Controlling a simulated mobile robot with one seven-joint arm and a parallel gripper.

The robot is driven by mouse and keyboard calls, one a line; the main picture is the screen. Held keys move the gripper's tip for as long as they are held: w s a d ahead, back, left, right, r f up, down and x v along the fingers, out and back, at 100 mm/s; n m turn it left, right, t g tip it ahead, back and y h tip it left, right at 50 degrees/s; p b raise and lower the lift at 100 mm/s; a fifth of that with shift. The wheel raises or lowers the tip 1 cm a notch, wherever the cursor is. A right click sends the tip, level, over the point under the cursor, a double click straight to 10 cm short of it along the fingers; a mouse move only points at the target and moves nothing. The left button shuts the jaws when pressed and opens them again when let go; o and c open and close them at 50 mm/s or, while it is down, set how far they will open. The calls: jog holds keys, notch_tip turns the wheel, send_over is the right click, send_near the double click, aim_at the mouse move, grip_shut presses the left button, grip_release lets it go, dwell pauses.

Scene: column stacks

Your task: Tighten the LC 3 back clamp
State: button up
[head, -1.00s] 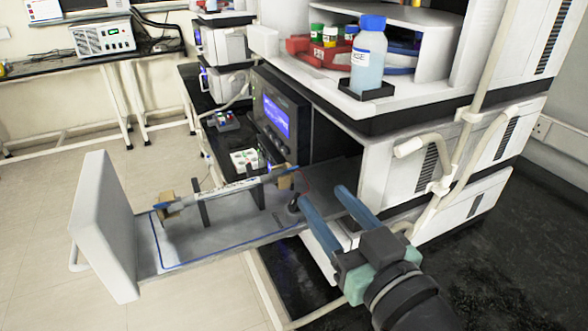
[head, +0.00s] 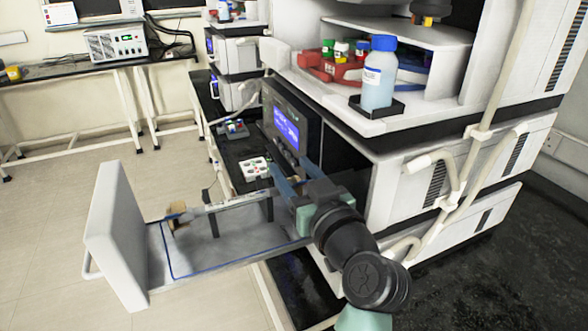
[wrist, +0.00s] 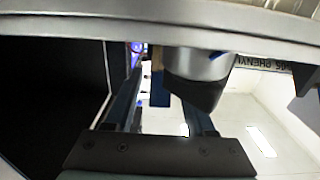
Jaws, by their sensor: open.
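The pulled-out drawer (head: 210,250) holds a horizontal column (head: 228,202), with a tan block (head: 177,214) at its front end. A dark upright support (head: 267,210) stands under its back part. My gripper (head: 281,170) reaches over the back end of the drawer and hides the column's back end in the head view. In the wrist view my gripper (wrist: 160,110) has its blue fingers apart. A dark rounded piece with a silver top (wrist: 198,80) and a narrow blue piece (wrist: 160,88) show between or just beyond them. I cannot tell which part is the back clamp, or any contact.
The white drawer front (head: 115,235) stands upright at the left. A blue-capped bottle (head: 380,75) stands in a black holder on the shelf above. The instrument with a lit screen (head: 288,130) is close behind my gripper. Pale pipes (head: 440,180) run at the right.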

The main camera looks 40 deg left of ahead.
grip_shut()
